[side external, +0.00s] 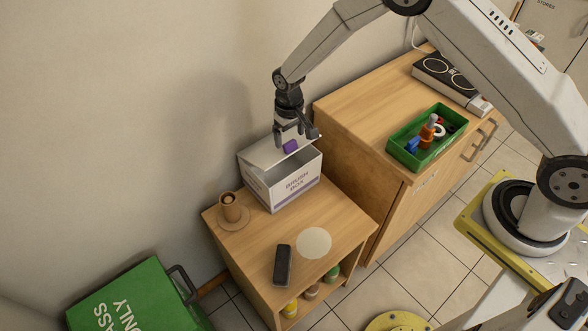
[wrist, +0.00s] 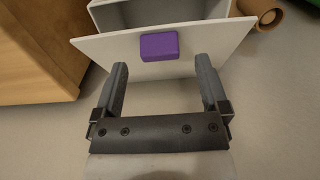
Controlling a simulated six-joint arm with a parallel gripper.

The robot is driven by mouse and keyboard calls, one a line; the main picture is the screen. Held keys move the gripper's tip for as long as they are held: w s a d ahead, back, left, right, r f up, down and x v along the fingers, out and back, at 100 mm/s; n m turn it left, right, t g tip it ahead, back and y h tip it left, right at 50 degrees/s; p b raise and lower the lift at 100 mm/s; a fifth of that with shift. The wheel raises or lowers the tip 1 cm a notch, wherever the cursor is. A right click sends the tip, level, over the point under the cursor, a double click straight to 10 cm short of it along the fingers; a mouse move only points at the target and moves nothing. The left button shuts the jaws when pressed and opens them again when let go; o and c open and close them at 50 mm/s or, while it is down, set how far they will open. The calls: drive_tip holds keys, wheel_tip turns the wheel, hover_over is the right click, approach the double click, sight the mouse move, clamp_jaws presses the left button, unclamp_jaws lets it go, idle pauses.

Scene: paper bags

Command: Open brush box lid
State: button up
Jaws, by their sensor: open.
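The brush box (side external: 266,191) is a white box with purple lettering on a small wooden table. Its top is open on the near side and the grey inside shows. The white lid (side external: 262,151) is raised and tilted at the back of the box; it also shows in the wrist view (wrist: 105,45). A purple knob (side external: 290,147) is on the lid's face; it is also in the wrist view (wrist: 159,46). My gripper (side external: 297,136) is open and empty above the box by the lid. In the wrist view, the knob is just beyond the gap between the fingertips (wrist: 160,64), not gripped.
A brown cup-like holder (side external: 231,208), a dark handset (side external: 283,265) and a pale round disc (side external: 313,243) are on the table. A taller cabinet (side external: 350,120) with a green tray (side external: 398,153) stands close right. The wall is close behind. A green bin (side external: 130,295) is lower left.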

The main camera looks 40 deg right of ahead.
drive_tip(key=shift+f, duration=1.15)
clamp_jaws()
